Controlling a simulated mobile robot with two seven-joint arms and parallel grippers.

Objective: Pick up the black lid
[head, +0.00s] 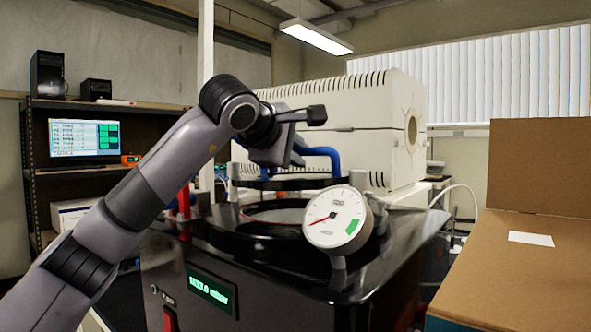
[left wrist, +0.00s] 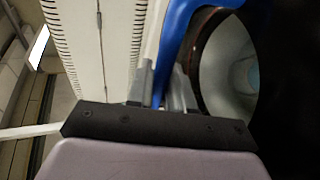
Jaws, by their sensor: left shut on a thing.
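The black lid (head: 290,184) is a thin dark disc with a blue handle (head: 325,153) arching over it. In the head view it appears a little above the round opening (head: 283,214) of the black freeze dryer (head: 275,275). My left gripper (head: 298,158) reaches in from the left and is shut on the blue handle. In the left wrist view the fingers (left wrist: 162,92) close at the blue handle (left wrist: 185,32), beside a dark ring with a grey interior. The fingers partly hide the handle. My right gripper is not in view.
A round white gauge (head: 337,217) stands at the dryer's front right, close to the lid. A large cream machine (head: 350,110) is behind. An open cardboard box (head: 515,262) is at the right, and a dark shelf (head: 75,180) at the left.

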